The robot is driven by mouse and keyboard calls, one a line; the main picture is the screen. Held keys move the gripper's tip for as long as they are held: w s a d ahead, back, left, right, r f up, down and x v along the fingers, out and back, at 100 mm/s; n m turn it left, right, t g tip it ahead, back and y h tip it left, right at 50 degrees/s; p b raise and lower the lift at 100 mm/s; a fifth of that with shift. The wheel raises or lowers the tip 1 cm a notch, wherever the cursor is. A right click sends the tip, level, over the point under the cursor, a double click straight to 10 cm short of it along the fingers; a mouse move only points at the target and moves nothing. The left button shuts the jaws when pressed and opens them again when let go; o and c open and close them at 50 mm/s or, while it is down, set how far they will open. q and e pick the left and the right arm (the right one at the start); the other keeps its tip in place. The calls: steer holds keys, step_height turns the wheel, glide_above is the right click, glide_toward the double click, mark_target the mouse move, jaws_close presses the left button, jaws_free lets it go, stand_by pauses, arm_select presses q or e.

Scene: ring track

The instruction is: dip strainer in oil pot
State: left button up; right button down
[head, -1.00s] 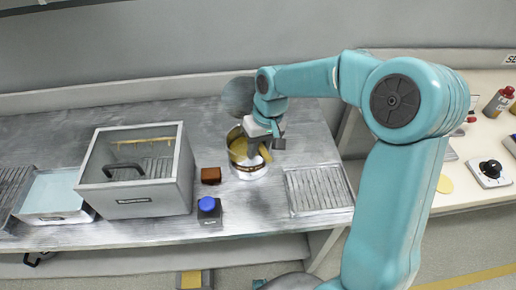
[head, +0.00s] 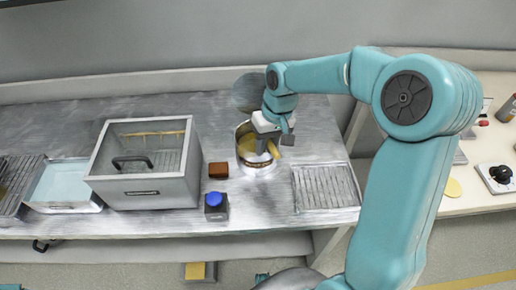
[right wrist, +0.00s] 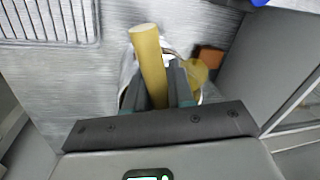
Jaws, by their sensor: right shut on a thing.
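The oil pot (head: 258,170) is a round metal pot with yellowish oil, standing on the metal counter (head: 140,222). My right gripper (head: 263,148) is over the pot's mouth, shut on the strainer's yellow handle (head: 273,150). In the right wrist view the handle (right wrist: 150,62) lies tilted between the two dark fingers (right wrist: 160,88). The strainer's basket cannot be made out, and the fingers cover much of the pot. How deep the strainer sits in the oil cannot be told. My left gripper is not in view.
A brown block (head: 218,170) and a blue button on a dark box (head: 216,211) stand left of the pot. A glass-topped case (head: 145,190) is farther left, beside a water tray (head: 62,186). A slotted grate (head: 326,188) lies to the right.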

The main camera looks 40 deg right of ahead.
steer(key=shift+r+p, duration=0.3)
steer(key=shift+p, duration=0.25)
step_height(320, 180, up, 3)
steer(key=shift+r+p, duration=0.15)
steer(key=shift+p, duration=0.95)
steer(key=shift+w+r+p, duration=0.1)
steer(key=shift+r+p, duration=0.4)
steer(key=shift+r, duration=0.05)
step_height(320, 180, up, 2)
steer(key=shift+r+p, duration=0.1)
steer(key=shift+p, duration=0.7)
steer(key=shift+r+p, duration=1)
steer(key=shift+r, duration=0.2)
steer(key=shift+f, duration=0.1)
